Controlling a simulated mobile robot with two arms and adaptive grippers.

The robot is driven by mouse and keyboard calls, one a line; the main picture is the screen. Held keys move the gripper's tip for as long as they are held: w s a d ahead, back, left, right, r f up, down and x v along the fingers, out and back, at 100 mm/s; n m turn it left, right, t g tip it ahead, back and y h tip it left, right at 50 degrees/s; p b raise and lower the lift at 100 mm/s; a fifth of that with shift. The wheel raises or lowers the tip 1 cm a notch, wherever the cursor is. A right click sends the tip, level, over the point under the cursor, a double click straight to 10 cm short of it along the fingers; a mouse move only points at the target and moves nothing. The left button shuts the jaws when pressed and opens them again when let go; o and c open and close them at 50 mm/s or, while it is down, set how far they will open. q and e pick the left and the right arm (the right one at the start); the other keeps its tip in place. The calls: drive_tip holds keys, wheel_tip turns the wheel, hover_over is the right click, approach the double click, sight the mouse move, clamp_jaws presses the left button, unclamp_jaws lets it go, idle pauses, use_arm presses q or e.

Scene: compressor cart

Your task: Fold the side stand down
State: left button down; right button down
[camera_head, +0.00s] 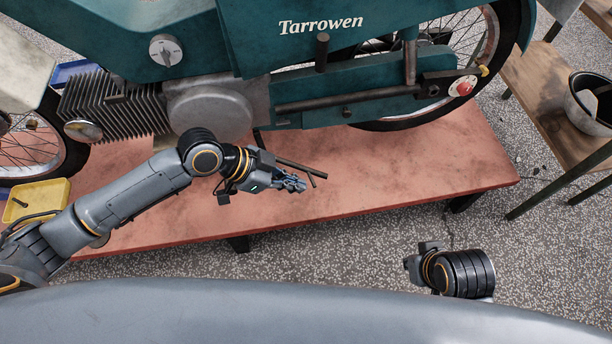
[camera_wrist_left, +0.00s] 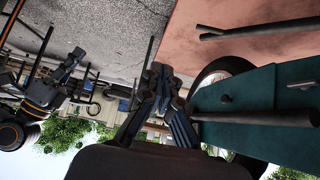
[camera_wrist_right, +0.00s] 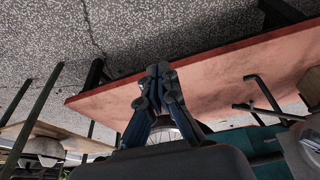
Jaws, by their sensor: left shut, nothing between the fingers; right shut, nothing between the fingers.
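The teal motorcycle (camera_head: 340,90) marked Tarrowen stands on a reddish platform (camera_head: 420,185). A dark thin bar with a short cross piece, apparently the side stand (camera_head: 302,166), shows low beside it, over the platform. It also shows in the left wrist view (camera_wrist_left: 265,28) and the right wrist view (camera_wrist_right: 266,94). My left gripper (camera_head: 300,185) is shut and empty, just on the near side of the bar; contact cannot be told. My right gripper (camera_wrist_right: 160,75) is shut and empty, out over the floor in front of the platform; its fingertips barely show in the head view.
A yellow tray (camera_head: 38,200) lies at the left end. A wooden bench (camera_head: 545,85) with a pot (camera_head: 590,105) stands at the right. The platform's front edge lies between my body and the motorcycle.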

use_arm(q)
drive_tip(key=w+a+r, duration=0.1)
drive_tip(key=w+a, duration=0.4)
drive_tip(key=shift+r, duration=0.35)
use_arm(e)
drive_tip(key=shift+f, duration=0.3)
use_arm(q)
drive_tip(key=shift+w+d+f, duration=0.1)
